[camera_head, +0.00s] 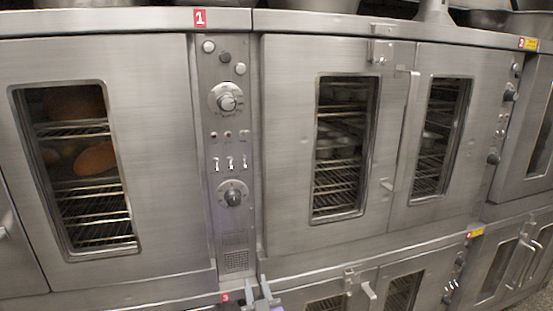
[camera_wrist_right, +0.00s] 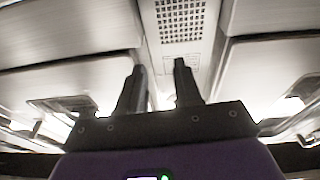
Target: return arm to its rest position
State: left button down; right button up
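My right gripper (camera_head: 258,292) shows at the bottom edge of the head view, in front of the lower part of the ovens' control column. In the right wrist view its two dark fingers (camera_wrist_right: 159,85) stand apart with nothing between them. Behind them is a perforated vent panel (camera_wrist_right: 181,20) on the steel front. I cannot tell the exact distance to it. My left gripper does not show in either view.
Steel ovens fill the view. A door with a window (camera_head: 75,170) is at left, a control column (camera_head: 230,150) with knobs in the middle, and double doors (camera_head: 340,215) with a protruding latch (camera_head: 381,52) at right. More ovens (camera_head: 405,290) sit below. Pots (camera_head: 487,18) stand on top.

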jog(key=s+d+f+m+g+h+p, duration=0.1)
jog(key=s+d+f+g, duration=0.2)
jog(key=f, duration=0.5)
jog(key=s+d+f+m+g+h+p, duration=0.1)
jog(key=d+f+g, duration=0.2)
jog(key=d+f, duration=0.3)
jog(key=s+d+f+m+g+h+p, duration=0.1)
jog(key=s+d+f+g, duration=0.15)
jog(key=f, duration=0.65)
jog(key=s+d+f+m+g+y+p, duration=0.1)
jog(key=s+f+g, duration=0.4)
jog(key=s, duration=0.7)
jog(key=s+d+f+m+g+y+p, duration=0.1)
jog(key=s+f+g, duration=0.4)
jog(key=s, duration=0.7)
jog(key=shift+s+d+m+g+p, duration=0.15)
jog(key=shift+d+m+g+p, duration=0.3)
jog(key=shift+d+m, duration=0.2)
jog(key=shift+a, duration=0.1)
